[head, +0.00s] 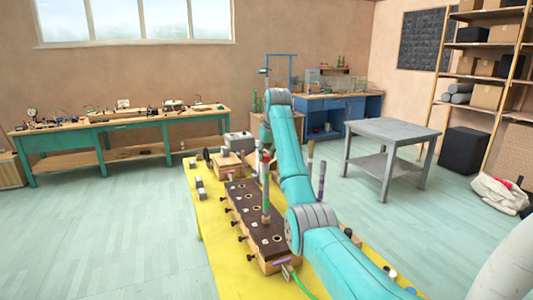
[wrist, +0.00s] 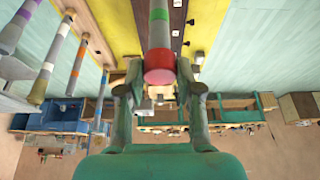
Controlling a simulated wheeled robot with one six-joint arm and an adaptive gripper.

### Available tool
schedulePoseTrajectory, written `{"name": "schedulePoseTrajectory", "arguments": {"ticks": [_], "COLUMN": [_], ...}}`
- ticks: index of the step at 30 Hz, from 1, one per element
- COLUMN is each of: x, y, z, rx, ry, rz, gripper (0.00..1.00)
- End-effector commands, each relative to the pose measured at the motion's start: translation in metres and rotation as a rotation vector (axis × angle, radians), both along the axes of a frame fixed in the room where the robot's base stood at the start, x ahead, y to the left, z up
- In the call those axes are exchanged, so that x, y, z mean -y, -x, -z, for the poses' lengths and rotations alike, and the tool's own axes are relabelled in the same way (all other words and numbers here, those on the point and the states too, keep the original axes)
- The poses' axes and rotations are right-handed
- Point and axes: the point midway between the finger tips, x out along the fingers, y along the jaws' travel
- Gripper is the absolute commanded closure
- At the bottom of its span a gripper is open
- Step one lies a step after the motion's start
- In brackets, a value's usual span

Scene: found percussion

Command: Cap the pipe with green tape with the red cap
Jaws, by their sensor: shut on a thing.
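The pipe with green tape (head: 265,197) stands upright from the dark-topped block in the head view; it also shows at the top of the wrist view (wrist: 158,17). The red cap (wrist: 160,68) is at the pipe's upper end, in line with it, and shows as a small red spot in the head view (head: 266,156). I cannot tell how far the cap sits over the end. My gripper (wrist: 159,76) is shut on the red cap, one finger on each side. In the head view my arm partly hides the gripper.
The block's dark top (head: 247,209) has several holes and side knobs. It rests on a yellow table (head: 232,280) with small loose parts. Other taped pipes (head: 321,180) stand right of my arm. A grey table (head: 392,130) and a green workbench (head: 120,123) stand apart.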

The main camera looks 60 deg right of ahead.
Motion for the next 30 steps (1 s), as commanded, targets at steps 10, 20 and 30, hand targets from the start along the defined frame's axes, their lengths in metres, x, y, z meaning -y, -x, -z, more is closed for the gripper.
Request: {"name": "schedulePoseTrajectory", "arguments": {"ticks": [10, 20, 30], "x": [0.000, 0.000, 0.000], "y": [0.000, 0.000, 0.000], "z": [0.005, 0.005, -0.028], "rx": [0.000, 0.000, 0.002], "ry": [0.000, 0.000, 0.001], "rz": [0.000, 0.000, 0.000], "gripper": [0.55, 0.36, 0.36]}}
